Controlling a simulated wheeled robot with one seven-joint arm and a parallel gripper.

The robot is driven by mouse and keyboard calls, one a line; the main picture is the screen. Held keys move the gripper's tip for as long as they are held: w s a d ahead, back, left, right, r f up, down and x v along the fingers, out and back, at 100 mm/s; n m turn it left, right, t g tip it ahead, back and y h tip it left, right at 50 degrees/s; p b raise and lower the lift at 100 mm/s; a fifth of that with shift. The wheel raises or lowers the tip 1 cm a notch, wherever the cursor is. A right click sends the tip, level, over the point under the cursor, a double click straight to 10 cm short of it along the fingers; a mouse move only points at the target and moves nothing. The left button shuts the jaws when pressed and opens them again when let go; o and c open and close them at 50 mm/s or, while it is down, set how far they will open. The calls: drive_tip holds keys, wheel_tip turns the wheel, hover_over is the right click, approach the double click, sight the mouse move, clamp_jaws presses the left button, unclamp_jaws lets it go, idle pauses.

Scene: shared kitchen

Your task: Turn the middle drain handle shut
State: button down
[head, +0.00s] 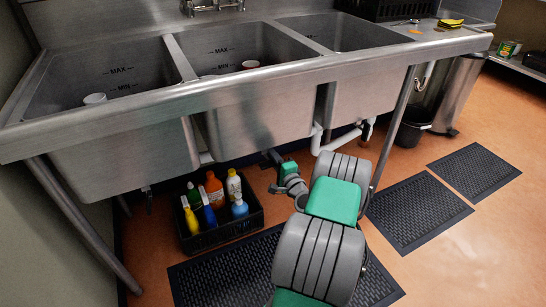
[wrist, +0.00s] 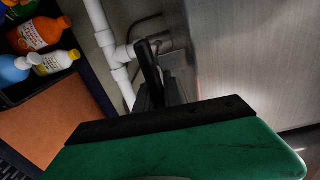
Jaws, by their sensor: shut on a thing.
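The middle sink basin (head: 255,112) is above my gripper (head: 270,158) in the head view. My gripper reaches in low under its front edge. In the wrist view my dark gripper fingers (wrist: 155,85) stand close together beside the basin's metal side. How far the handle is turned cannot be told. A grey metal drain part (wrist: 175,58) shows just beyond the fingers, near the white pipes (wrist: 112,52).
A black crate (head: 225,233) of spray and squeeze bottles stands on the floor left of my arm. Dark mats (head: 420,212) lie to the right. A metal sink leg (head: 394,130) stands right of my arm. The left basin (head: 125,150) hangs beside the middle one.

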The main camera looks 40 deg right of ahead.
drive_tip(key=shift+f, duration=0.15)
drive_tip(key=c, duration=1.5)
unclamp_jaws()
drive_tip(key=p+v, duration=0.1)
drive_tip(key=v, duration=0.6)
drive_tip(key=shift+s+a, duration=0.15)
drive_tip(key=shift+s, duration=0.25)
drive_tip(key=shift+s, duration=0.1)
